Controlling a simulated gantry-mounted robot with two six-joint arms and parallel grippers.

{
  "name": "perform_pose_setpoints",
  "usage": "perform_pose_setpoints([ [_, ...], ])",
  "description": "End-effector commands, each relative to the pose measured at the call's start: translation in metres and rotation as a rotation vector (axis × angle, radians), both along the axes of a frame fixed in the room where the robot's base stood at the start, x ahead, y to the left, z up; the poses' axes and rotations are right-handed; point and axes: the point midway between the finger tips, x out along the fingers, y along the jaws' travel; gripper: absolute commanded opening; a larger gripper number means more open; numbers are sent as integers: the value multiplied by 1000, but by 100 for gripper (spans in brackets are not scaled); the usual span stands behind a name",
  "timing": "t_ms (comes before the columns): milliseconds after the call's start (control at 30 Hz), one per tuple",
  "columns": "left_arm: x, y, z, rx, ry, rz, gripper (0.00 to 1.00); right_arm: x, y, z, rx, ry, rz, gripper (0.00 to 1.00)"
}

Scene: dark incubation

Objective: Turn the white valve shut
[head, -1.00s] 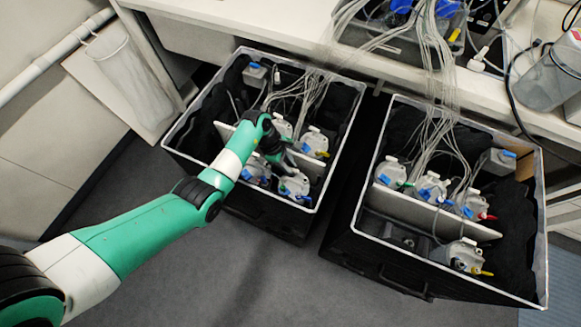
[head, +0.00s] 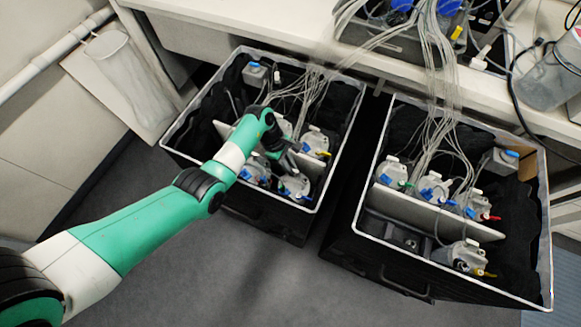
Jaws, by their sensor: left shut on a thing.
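My left gripper (head: 290,163) reaches into the left case, at the top of the front right bottle (head: 297,187). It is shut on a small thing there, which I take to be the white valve. The fingers and wrist hide most of that valve, so its angle cannot be told. This bottle has a pale lid and a blue part on its front side. My right gripper is not in view.
The left case (head: 329,176) holds several more bottles, a divider and thin tubes near my arm. The right case (head: 546,235) holds similar bottles with blue, green, red and yellow parts. A white bench (head: 300,40) runs behind. The grey floor in front is clear.

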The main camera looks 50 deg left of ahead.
Motion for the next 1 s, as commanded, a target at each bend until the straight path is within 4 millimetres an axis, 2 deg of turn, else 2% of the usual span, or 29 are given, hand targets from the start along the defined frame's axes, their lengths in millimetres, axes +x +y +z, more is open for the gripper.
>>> perform_pose_setpoints([
  [233,0,0,1,1,-2,-6,0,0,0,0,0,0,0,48],
  [267,0,0,1,1,-2,-6,23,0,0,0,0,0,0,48],
  [300,0,0,1,1,-2,-6,30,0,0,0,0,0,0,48],
  [667,0,2,5,1,-2,-5,30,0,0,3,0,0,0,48],
  [767,-2,7,20,1,-3,-4,30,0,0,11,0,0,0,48],
  [1000,-10,27,72,2,-5,-3,30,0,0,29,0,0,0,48],
])
